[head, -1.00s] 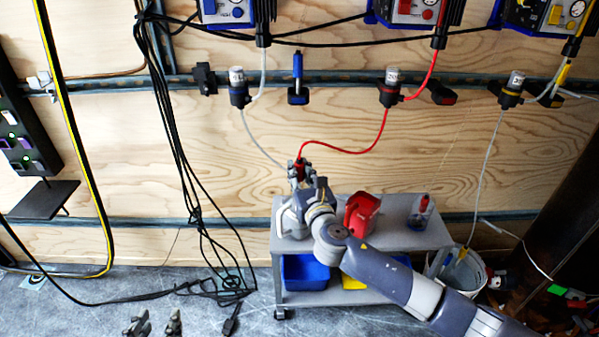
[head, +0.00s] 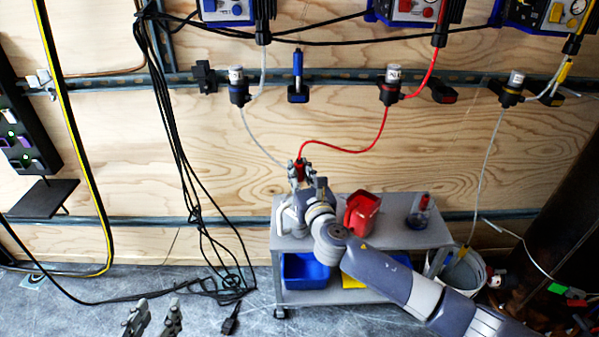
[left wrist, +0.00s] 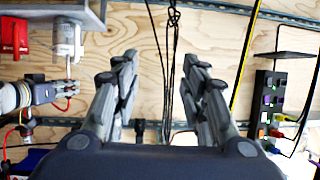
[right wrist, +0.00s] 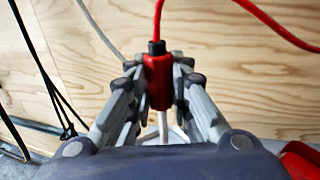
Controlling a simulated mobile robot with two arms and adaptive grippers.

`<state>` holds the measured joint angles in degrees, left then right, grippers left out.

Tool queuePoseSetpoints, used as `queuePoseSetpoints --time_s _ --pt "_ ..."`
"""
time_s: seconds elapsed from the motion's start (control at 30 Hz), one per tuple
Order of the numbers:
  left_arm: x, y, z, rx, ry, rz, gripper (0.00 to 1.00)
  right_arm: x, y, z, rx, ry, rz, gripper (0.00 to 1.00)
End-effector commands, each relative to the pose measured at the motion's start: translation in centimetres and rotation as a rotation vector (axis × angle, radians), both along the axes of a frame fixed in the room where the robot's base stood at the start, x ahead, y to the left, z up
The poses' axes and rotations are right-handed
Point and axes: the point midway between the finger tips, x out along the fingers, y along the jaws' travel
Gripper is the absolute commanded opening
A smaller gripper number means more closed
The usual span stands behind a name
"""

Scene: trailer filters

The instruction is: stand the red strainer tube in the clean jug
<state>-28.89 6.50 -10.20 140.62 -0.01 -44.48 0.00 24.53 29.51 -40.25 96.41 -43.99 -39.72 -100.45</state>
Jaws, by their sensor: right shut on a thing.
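The red strainer tube (head: 299,168) is a red hose ending in a thick red sleeve with a black collar. My right gripper (right wrist: 160,82) is shut on that sleeve, which hangs upright with a pale part showing below it. In the head view the gripper is over the left end of the grey cart. The pale clean jug (head: 285,216) stands there, mostly hidden by my right arm. The jug also shows, inverted, in the left wrist view (left wrist: 66,40), with the held sleeve apart from it, above its mouth. My left gripper (head: 153,315) is open and empty, low at the left.
A red jug (head: 361,212) and a bottle with a red top (head: 419,212) stand further right on the cart (head: 400,238). A bucket (head: 464,272) stands right of the cart. Black cables (head: 190,180) hang left of it. Wall above carries pumps and hoses.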

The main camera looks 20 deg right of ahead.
Motion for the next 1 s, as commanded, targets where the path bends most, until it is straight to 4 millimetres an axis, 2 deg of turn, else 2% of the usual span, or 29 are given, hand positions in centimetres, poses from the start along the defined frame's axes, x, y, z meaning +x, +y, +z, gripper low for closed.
queuePoseSetpoints --time_s 0.97,1.0 --pt "0.7 -0.4 1.2 -0.016 -0.068 -0.005 0.40 0.0 0.0 -0.4 0.000 -0.001 0.000 0.00" --pt "0.7 -0.4 1.4 -0.017 -0.073 -0.005 0.40 0.0 0.0 -0.4 0.000 -0.001 0.000 0.21"
